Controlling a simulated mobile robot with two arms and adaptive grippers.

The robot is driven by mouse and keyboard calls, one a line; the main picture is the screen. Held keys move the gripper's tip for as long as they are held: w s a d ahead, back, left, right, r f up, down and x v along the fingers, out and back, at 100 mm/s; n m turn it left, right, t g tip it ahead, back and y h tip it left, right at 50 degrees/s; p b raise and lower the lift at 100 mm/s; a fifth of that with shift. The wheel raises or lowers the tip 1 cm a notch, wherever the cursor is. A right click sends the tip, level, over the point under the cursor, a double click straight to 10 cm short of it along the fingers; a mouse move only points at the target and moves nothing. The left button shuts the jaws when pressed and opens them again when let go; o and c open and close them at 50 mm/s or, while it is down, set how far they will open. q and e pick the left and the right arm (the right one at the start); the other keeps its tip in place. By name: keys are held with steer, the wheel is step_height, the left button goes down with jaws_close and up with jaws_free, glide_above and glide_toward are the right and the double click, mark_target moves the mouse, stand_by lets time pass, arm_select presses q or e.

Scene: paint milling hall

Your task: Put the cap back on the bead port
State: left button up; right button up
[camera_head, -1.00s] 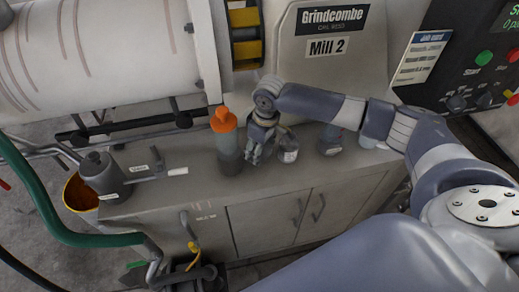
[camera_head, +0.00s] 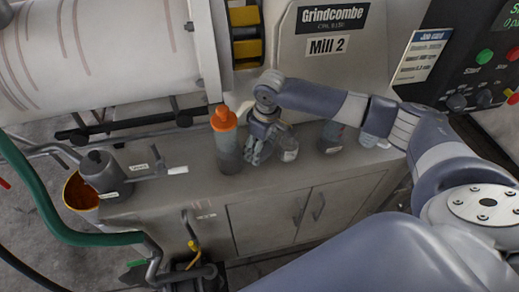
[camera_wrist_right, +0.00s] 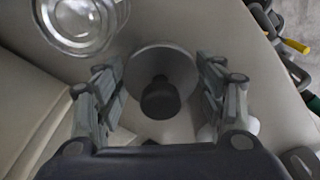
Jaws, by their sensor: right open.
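A grey disc with a dark round knob (camera_wrist_right: 160,98), which looks like the cap, lies between the fingers of my right gripper in the right wrist view. My right gripper (camera_wrist_right: 160,105) is open around the knob, with a gap to it on both sides. In the head view, my right gripper (camera_head: 258,154) is low over the cabinet top, just right of an orange-topped bottle; the cap is hidden behind it there. I cannot make out the bead port for certain. My left gripper is not in view.
The orange-topped bottle (camera_head: 227,142) stands close beside my right gripper. A clear jar (camera_head: 287,146) is on its other side, with more containers (camera_head: 331,138) farther right. A dark grey pot (camera_head: 104,174) stands at the cabinet's left end. The cabinet top (camera_head: 190,188) between pot and bottle is mostly clear.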

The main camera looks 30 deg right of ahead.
steer(key=r, duration=0.6)
steer(key=s+r, duration=0.1)
steer(key=r, duration=0.2)
steer(key=shift+d+r, duration=0.25)
steer(key=shift+r, duration=0.1)
steer(key=o, duration=0.3)
steer(key=shift+r, duration=0.3)
steer(key=shift+o, duration=0.6)
steer(key=shift+r+n, duration=0.2)
steer(key=shift+n, duration=0.1)
steer(key=n+p, duration=0.2)
steer(key=p, duration=0.1)
steer(key=shift+d+f, duration=0.1)
steer(key=shift+f, duration=0.1)
steer(key=shift+d+f+n+y+p, duration=0.1)
steer(key=shift+f+n+y+p, duration=0.2)
steer(key=shift+f+n+p, duration=0.45)
steer(key=shift+n, duration=0.25)
steer(key=f, duration=0.5)
steer(key=shift+w+a+f, duration=0.1)
steer(key=shift+w+a, duration=0.1)
steer(key=shift+w, duration=0.05)
steer(key=shift+f+p, duration=0.35)
steer(key=shift+f, duration=0.25)
steer(key=shift+w+a+f+p, duration=0.1)
steer(key=shift+f+p, duration=0.15)
steer(key=shift+f, duration=0.85)
steer(key=shift+w+a+f+p, duration=0.1)
steer(key=shift+f+p, duration=0.1)
steer(key=shift+f, duration=0.85)
